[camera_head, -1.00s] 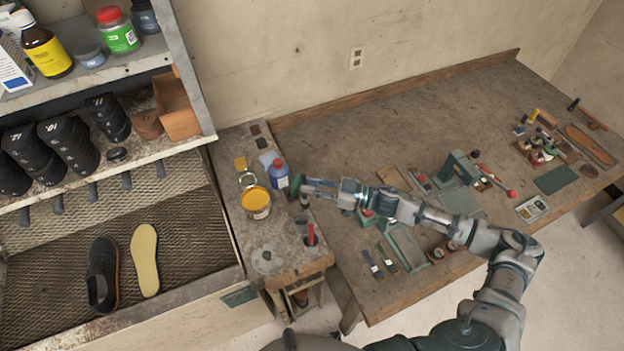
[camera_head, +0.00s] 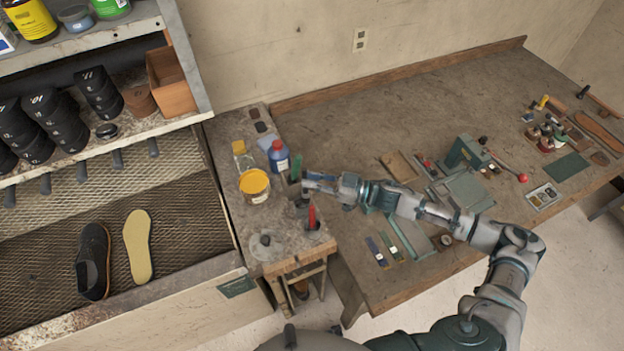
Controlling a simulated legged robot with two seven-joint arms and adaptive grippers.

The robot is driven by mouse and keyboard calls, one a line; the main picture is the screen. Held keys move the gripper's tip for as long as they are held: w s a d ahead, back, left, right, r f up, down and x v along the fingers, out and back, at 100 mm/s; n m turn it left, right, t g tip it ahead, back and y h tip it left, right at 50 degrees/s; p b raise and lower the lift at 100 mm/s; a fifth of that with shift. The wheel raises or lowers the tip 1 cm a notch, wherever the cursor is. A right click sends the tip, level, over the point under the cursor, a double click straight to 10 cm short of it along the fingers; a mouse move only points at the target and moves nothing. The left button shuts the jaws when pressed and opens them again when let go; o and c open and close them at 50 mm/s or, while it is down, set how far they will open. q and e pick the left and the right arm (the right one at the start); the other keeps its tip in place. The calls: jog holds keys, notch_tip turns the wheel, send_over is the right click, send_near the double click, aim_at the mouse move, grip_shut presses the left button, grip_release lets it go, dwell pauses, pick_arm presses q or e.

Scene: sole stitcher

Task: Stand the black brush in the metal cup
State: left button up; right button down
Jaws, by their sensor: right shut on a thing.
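My right gripper (camera_head: 305,184) reaches in from the right over the narrow side bench, close to the blue bottle. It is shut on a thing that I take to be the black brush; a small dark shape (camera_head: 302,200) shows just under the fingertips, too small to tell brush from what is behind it. A slim green upright piece (camera_head: 295,168) shows beside the fingertips. A dark cup-like holder (camera_head: 312,226) with a red-handled tool in it stands just in front of the gripper; I cannot tell whether it is the metal cup. My left gripper is out of view.
A blue bottle (camera_head: 279,157), a yellow-topped can (camera_head: 255,186) and a yellowish bottle (camera_head: 243,157) stand left of the gripper. A grey round lid (camera_head: 265,246) lies near the front. A rack with shoe parts (camera_head: 92,260) is at left, a large workbench (camera_head: 340,118) at right.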

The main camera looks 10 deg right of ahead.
aim_at(307, 190)
jog(key=a+f+b, duration=0.1)
jog(key=b, duration=0.1)
jog(key=a+f+b, duration=0.1)
jog(key=f+b, duration=0.1)
jog(key=shift+a+f, duration=0.3)
jog(key=shift+d+f, duration=0.35)
jog(key=shift+d, duration=0.35)
jog(key=shift+d+f, duration=0.1)
jog(key=shift+d, duration=0.2)
jog(key=c, duration=1.5)
grip_release()
jog(key=shift+a, duration=0.15)
jog(key=o, duration=0.4)
jog(key=shift+a, duration=0.25)
jog(key=shift+o, duration=0.3)
jog(key=shift+a, duration=0.4)
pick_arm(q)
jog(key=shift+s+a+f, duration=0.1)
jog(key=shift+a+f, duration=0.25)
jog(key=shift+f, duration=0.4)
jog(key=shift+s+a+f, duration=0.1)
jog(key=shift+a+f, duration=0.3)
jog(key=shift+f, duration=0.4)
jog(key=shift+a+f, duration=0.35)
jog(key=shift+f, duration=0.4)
pick_arm(e)
jog(key=v, duration=1.1)
jog(key=shift+s+d, duration=0.15)
jog(key=shift+d, duration=0.15)
